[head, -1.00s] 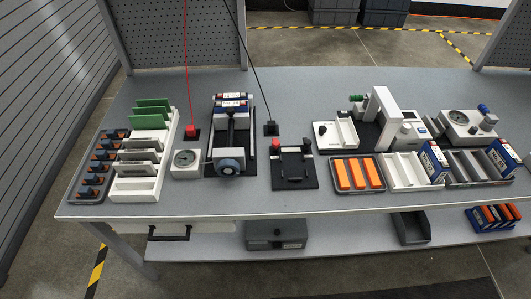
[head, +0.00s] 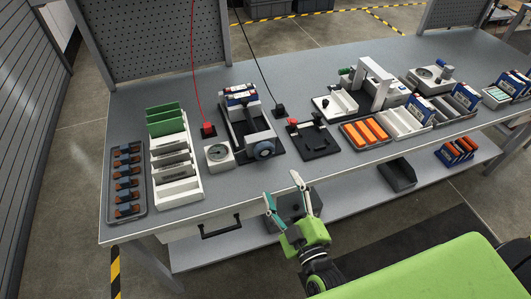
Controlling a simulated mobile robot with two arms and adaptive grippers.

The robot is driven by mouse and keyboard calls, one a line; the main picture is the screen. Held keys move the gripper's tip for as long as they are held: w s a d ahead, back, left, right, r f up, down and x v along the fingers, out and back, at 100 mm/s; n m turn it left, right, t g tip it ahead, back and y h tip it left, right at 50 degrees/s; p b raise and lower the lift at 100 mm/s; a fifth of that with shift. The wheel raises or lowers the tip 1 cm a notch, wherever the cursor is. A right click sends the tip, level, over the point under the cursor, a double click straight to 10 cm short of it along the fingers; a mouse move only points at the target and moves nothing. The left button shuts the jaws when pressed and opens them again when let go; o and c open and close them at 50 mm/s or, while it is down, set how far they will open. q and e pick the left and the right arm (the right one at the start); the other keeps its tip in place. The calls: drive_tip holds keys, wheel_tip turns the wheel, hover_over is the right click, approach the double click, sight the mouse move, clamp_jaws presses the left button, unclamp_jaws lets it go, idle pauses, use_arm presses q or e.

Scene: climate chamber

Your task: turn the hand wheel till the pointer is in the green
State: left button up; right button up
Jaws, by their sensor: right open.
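My right gripper (head: 283,190) is open and empty, in front of the table edge, below and apart from the hand wheel. My left gripper is not in view.
Left of the dial stand a white rack with green boards (head: 176,192) and a grey tray (head: 141,208). Right are a black fixture (head: 318,151) and a tray of orange blocks (head: 345,136). Another dial unit with a blue knob (head: 440,66) stands far right. A drawer handle (head: 221,229) juts out below the tabletop.

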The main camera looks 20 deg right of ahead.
sight(265, 153)
drive_tip(key=w, duration=0.9)
drive_tip(key=w+p, duration=0.1)
drive_tip(key=w, duration=0.3)
drive_tip(key=shift+w+a+f, duration=0.1)
drive_tip(key=shift+w+a, duration=0.05)
drive_tip(key=shift+a, duration=0.15)
